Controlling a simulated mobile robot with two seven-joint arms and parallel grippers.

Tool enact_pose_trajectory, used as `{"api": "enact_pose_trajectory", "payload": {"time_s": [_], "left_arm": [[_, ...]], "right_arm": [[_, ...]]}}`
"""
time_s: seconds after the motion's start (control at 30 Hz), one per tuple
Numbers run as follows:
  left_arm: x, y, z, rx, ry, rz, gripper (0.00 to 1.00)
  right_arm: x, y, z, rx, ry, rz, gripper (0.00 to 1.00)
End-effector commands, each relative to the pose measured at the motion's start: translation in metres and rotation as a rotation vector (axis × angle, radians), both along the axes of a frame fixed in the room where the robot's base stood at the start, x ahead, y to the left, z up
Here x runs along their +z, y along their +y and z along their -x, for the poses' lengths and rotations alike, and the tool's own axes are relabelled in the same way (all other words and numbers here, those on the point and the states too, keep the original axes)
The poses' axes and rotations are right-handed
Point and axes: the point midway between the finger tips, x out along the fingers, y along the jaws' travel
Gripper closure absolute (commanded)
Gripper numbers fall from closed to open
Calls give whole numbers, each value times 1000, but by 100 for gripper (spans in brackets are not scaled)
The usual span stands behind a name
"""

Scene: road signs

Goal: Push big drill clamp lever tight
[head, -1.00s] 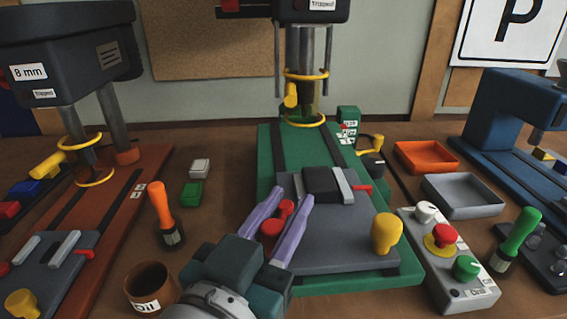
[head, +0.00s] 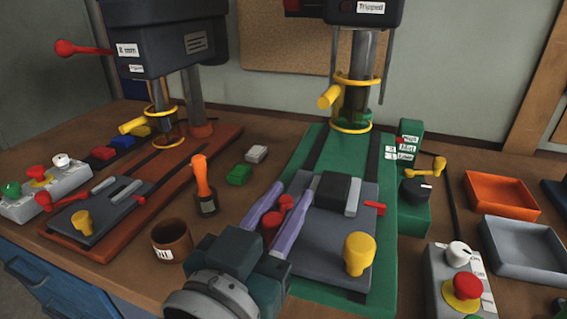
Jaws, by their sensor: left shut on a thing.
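The green-based drill (head: 350,60) stands at centre. On its base a grey clamp plate (head: 325,243) carries a dark block (head: 332,188) next to a light grey jaw bar (head: 353,196). A red lever knob (head: 286,203) sits at the plate's left side. My left gripper (head: 296,184), with two purple fingers, is shut on the red lever, one finger on each side. The fingers partly hide the lever and its shaft. A yellow knob (head: 359,252) stands at the plate's front right. My right gripper is out of view.
A second drill (head: 165,45) on an orange-brown base stands left. A control box (head: 457,280) is front right. Orange (head: 503,193) and grey (head: 522,248) trays lie right.

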Motion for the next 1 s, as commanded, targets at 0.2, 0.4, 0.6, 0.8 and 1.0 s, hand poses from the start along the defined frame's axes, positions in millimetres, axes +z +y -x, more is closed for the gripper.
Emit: {"api": "enact_pose_trajectory", "payload": {"time_s": [0.2,0.4,0.6,0.8,1.0], "left_arm": [[1,-1,0,-2,-1,3,67],[1,-1,0,-1,-1,1,45],[0,0,0,0,0,1,39],[0,3,6,0,1,1,39],[-1,16,39,-1,4,-2,39]], "right_arm": [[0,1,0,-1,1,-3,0],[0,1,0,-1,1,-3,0],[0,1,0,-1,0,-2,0],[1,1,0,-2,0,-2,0],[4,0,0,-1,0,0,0]]}}
